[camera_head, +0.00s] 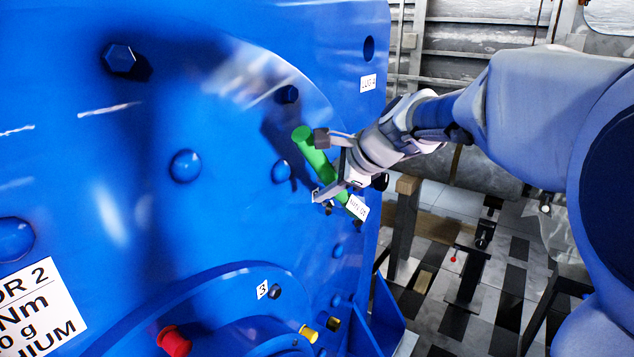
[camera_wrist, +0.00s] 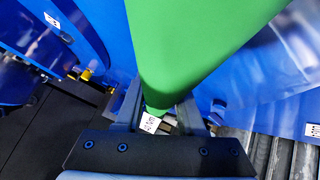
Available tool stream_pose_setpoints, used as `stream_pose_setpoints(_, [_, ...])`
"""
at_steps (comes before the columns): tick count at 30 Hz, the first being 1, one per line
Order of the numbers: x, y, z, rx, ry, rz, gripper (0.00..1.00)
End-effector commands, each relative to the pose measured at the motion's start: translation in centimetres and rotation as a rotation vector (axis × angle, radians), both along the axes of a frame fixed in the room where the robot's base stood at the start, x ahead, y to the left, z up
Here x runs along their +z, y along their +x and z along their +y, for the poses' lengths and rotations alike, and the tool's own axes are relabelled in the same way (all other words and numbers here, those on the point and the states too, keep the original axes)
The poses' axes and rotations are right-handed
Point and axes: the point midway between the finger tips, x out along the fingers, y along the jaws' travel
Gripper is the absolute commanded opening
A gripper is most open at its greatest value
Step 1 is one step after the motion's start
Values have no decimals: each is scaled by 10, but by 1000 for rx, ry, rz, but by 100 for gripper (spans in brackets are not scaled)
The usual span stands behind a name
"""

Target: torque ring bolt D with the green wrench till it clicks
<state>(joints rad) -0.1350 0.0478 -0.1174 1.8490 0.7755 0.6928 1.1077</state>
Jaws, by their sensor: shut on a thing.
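The green wrench (camera_head: 312,150) is held slanted in front of the blue motor face, its thick end up and left. My gripper (camera_head: 328,166) is shut around its handle. In the wrist view the green handle (camera_wrist: 195,45) fills the upper middle, and my gripper's fingers (camera_wrist: 162,112) lie on either side of its lower part. A small white tag (camera_head: 357,207) shows by the wrench's lower end; it also shows in the wrist view (camera_wrist: 149,122). I cannot read a letter D at any bolt. Whether the wrench's working end sits on a bolt is hidden.
The blue motor face (camera_head: 90,180) fills the left, with several bolt heads such as one dark blue bolt (camera_head: 119,58). A red knob (camera_head: 174,341) and a yellow fitting (camera_head: 308,333) stick out low down. Tiled floor with a dark stand (camera_head: 468,275) lies at right.

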Motion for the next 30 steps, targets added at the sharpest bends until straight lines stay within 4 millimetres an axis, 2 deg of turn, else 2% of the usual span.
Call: stream_pose_setpoints(30, [11, 9, -6, 0, 51, 65, 0])
